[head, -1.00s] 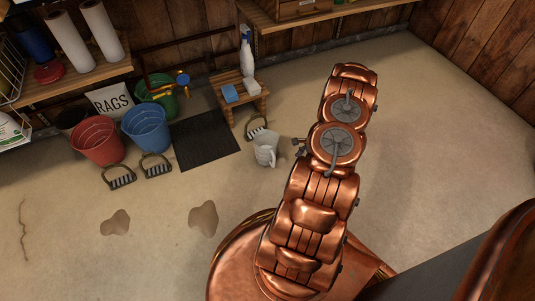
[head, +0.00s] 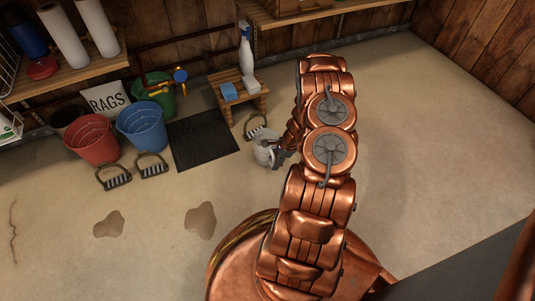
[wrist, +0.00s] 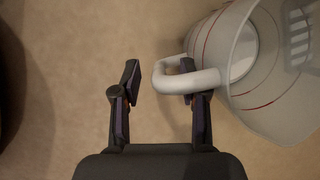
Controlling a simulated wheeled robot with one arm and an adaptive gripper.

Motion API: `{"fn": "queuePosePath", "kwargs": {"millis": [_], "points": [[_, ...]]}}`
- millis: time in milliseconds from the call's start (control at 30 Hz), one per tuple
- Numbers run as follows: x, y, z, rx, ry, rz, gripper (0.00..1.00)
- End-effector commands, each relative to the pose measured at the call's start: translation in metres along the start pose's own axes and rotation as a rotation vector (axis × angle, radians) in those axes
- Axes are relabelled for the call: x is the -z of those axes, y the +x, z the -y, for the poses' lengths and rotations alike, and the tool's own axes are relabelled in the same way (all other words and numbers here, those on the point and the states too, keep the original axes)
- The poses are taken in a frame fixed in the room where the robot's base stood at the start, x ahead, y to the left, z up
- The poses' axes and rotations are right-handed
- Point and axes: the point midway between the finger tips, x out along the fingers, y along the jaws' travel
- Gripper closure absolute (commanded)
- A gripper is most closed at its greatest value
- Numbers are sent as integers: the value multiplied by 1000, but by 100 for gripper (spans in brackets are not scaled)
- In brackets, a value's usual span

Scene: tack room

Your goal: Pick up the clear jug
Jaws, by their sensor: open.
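The clear jug (head: 264,151) is greyish and see-through and stands on the concrete floor left of my arm, partly hidden by my gripper. In the wrist view the jug (wrist: 243,60) fills the upper right, with red lines on its wall and its pale handle (wrist: 190,82) pointing left. My gripper (wrist: 160,82) is open. The handle's outer end lies between its fingers. The right finger is crossed by the handle, with its tip showing beyond it; the left finger is clear of it. In the head view my gripper (head: 281,152) is at the jug's right side.
A small wooden stool (head: 240,95) with a spray bottle (head: 246,52) and blue sponge (head: 229,91) stands behind the jug. A black mat (head: 203,140), blue bucket (head: 143,128) and red bucket (head: 92,140) are to the left. Floor to the right is clear.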

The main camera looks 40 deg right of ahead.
Motion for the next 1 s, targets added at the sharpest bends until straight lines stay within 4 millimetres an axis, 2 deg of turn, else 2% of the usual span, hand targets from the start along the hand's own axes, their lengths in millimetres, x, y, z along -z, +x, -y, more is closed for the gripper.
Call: {"fn": "queuePosePath", "kwargs": {"millis": [33,133,467,867,1000], "points": [[1,8,0,-1,-2,0,57],[0,12,0,0,-2,0,57],[0,12,1,1,-1,0,58],[0,12,1,1,-1,1,99],[0,12,1,1,-1,0,100]]}}
